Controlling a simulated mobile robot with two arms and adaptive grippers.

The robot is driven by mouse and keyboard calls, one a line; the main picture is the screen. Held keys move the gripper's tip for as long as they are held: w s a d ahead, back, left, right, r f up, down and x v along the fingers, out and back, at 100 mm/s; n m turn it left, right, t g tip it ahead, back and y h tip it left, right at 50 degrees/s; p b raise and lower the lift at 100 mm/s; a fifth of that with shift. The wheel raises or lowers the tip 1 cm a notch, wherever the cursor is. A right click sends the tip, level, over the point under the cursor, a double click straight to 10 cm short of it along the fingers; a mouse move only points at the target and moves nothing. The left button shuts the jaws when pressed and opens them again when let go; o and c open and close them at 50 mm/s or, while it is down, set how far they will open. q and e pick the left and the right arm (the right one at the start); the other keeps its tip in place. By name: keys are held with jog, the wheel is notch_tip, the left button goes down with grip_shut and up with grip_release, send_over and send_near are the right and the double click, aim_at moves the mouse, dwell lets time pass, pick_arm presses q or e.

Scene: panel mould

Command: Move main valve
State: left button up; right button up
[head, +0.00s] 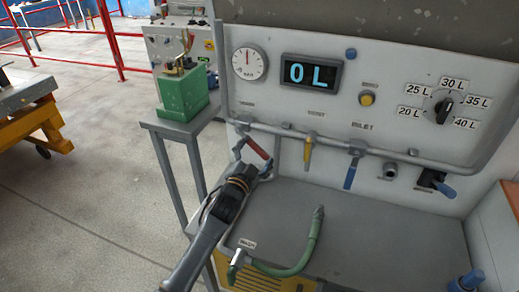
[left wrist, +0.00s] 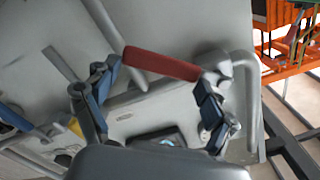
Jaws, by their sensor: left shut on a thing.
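The main valve appears to be the red-handled lever (head: 258,153) on the pipe at the left of the panel. Its red handle (left wrist: 160,63) lies across the left wrist view, between my two fingers. My left gripper (head: 250,170) reaches the handle from below and is shut on it. In the left wrist view the fingers of the gripper (left wrist: 155,80) stand at either end of the red handle. The digital display (head: 311,73) reads "0 L" and the round gauge (head: 249,63) is beside it. My right gripper is not in view.
A yellow lever (head: 308,152) and a blue lever (head: 351,171) hang from the same pipe to the right. A green hose spout (head: 312,240) rises from the grey bench top (head: 385,230). A green box (head: 183,95) stands on a side table at the left.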

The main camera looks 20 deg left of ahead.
pick_arm(q)
jog(key=a+f+m+b, duration=0.1)
jog(key=a+f+m, duration=0.2)
jog(key=m, duration=0.7)
jog(key=shift+a+f, duration=0.2)
jog(key=shift+a, duration=1.15)
jog(key=shift+w, duration=0.1)
jog(key=o, duration=1.5)
jog(key=s, duration=1.2)
jog(key=shift+a, duration=0.2)
